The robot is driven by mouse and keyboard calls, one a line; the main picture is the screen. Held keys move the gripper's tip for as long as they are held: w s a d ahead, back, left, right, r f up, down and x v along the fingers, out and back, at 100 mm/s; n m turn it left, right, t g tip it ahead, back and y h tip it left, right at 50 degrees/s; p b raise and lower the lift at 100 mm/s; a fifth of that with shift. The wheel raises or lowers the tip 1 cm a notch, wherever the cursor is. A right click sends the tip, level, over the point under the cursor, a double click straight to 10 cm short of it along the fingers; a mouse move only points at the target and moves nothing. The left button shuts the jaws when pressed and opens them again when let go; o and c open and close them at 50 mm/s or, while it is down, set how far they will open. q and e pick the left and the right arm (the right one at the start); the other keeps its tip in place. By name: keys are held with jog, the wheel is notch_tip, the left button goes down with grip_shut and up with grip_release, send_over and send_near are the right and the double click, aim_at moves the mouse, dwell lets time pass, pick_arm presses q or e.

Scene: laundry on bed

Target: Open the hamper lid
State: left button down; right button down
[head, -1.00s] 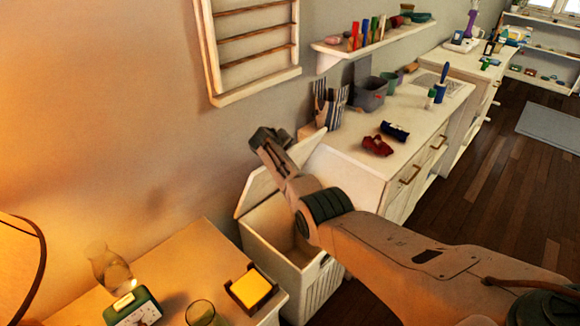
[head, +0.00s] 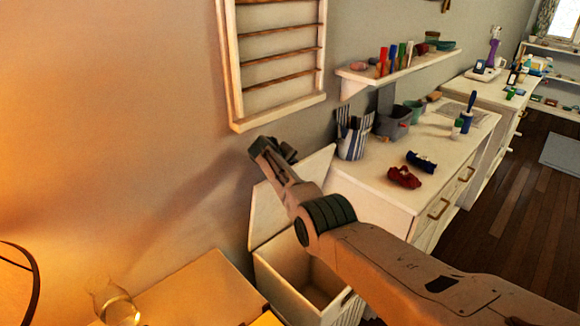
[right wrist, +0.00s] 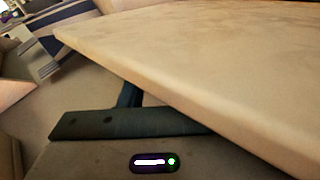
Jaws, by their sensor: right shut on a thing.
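The white hamper (head: 292,296) stands against the wall, left of the dresser, with its inside showing. Its pale lid (head: 263,215) stands raised at the back, close to the wall, and is partly hidden by my right arm. My right gripper (head: 262,147) is at the lid's upper edge. In the right wrist view the lid (right wrist: 200,70) fills the upper right as a broad pale panel, with a dark gripper finger (right wrist: 130,123) against its edge. The gripper is shut on the lid. My left gripper is not in view.
A wooden nightstand (head: 195,287) with a glass lamp (head: 115,303) is at the lower left. The white dresser (head: 375,190) with small items stands right of the hamper. A wall rack (head: 238,127) hangs above. Open floor (head: 540,170) lies right.

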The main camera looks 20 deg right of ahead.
jog(key=c, duration=1.1)
grip_release()
jog(key=shift+s+a+r, duration=0.15)
jog(key=shift+a+r, duration=0.1)
jog(key=v, duration=1)
jog(key=shift+p, duration=0.3)
jog(key=shift+d, duration=0.1)
